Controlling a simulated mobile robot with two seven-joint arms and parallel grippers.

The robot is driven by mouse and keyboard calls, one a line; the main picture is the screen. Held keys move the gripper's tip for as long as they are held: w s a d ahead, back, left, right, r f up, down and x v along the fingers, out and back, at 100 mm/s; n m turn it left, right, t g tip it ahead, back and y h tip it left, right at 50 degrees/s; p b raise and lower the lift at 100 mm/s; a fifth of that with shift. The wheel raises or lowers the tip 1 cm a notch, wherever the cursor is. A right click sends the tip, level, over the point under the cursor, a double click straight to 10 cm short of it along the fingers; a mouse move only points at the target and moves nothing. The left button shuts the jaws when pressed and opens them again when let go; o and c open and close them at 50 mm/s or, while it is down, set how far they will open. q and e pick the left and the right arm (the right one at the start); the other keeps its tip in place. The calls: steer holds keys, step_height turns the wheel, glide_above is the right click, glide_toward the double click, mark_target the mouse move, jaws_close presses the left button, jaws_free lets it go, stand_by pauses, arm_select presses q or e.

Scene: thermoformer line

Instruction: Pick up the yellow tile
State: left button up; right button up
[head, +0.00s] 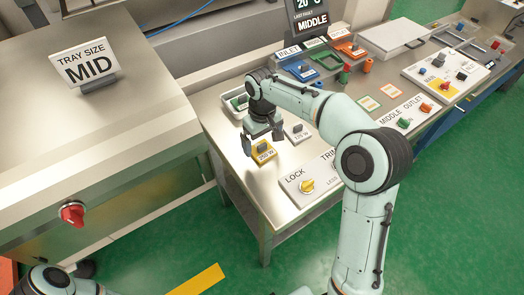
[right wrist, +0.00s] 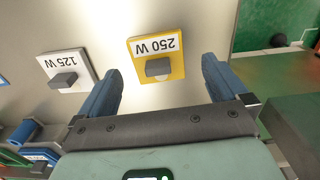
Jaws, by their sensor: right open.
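The yellow tile (right wrist: 172,60), marked 250 W with a grey block-shaped knob on it, lies flat on the metal table. In the head view the yellow tile (head: 261,153) is near the table's left front corner, close below my right gripper (head: 262,146). In the right wrist view my right gripper (right wrist: 160,90) is open, with its blue fingers apart and the tile showing between and just beyond them. The gripper holds nothing. My left gripper is out of view; only part of my left arm shows at the bottom left of the head view.
A white tile (right wrist: 68,72) marked 125 W lies beside the yellow one. A white tile marked 175 W (head: 297,133) and a panel with a yellow LOCK knob (head: 307,186) are close by. A pale tray (head: 232,104) stands behind the gripper. The table's left edge is near.

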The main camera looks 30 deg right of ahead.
mark_target(263, 146)
step_height(263, 146, down, 4)
steer(key=shift+d+r, duration=0.15)
steer(key=c, duration=1.1)
